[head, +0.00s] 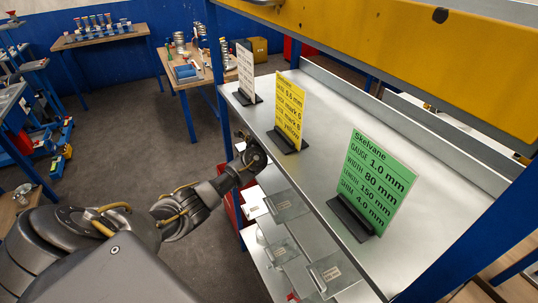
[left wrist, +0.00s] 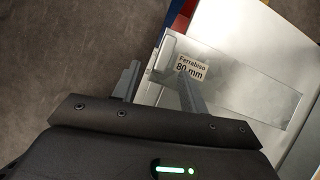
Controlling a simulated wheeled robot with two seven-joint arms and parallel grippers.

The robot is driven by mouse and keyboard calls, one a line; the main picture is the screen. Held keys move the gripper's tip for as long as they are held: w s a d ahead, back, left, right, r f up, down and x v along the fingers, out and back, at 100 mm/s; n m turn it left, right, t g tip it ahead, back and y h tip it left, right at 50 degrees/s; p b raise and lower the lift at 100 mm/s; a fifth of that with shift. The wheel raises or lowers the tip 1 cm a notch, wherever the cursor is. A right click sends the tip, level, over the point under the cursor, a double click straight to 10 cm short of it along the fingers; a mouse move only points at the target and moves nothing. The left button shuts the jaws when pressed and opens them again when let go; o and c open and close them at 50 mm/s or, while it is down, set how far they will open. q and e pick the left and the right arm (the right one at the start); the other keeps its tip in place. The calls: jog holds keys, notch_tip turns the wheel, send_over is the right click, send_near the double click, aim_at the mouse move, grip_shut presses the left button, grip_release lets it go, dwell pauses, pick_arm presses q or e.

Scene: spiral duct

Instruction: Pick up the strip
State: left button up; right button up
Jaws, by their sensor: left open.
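In the left wrist view a thin grey strip (left wrist: 240,88) lies on a pale shelf, with a label (left wrist: 191,67) reading "Ferrabiso 80 mm" near its left end. My left gripper (left wrist: 158,70) is open, its fingers apart around that end in the picture. The right finger overlaps the strip near the label; the left finger is off to its left. I cannot tell whether they touch it. In the head view my left arm (head: 190,207) reaches to the upper shelf's left edge, and its fingers are hidden. Several labelled strips (head: 327,272) lie on the lower shelf. My right gripper is out of view.
The upper metal shelf (head: 318,178) holds white (head: 245,72), yellow (head: 289,112) and green (head: 374,181) cards in black stands. The green one reads "Skelvane", 1.0 mm, 80 mm, 150 mm, 4.0 mm. A yellow beam (head: 400,45) runs above. Floor (head: 130,130) is open at left.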

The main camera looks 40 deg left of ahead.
pick_arm(q)
jog(key=shift+a+f, duration=0.25)
jog(key=shift+f, duration=0.3)
jog(key=shift+c, duration=0.2)
